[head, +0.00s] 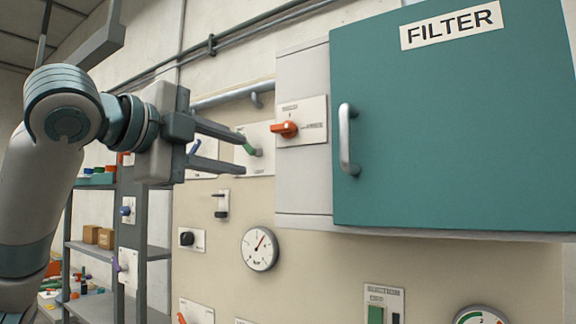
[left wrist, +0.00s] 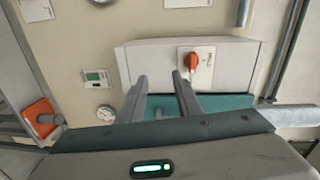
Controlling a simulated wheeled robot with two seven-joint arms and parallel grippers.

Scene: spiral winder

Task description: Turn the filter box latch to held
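The filter box latch (head: 286,129) is an orange knob on a white plate on the box's pale side wall, left of the teal FILTER door (head: 440,130). Its handle lies roughly sideways in the head view; the plate's small labels are too blurred to read. My left gripper (head: 243,152) is open and empty, left of the latch and apart from it, fingers pointing toward the right. In the left wrist view the latch (left wrist: 192,61) shows beyond the fingertips (left wrist: 159,75), closer to the right-hand finger. My right gripper is not in view.
The door has a metal bar handle (head: 348,140). A round gauge (head: 260,248) and other switches are on the wall below. A shelf (head: 95,250) with small items stands at left.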

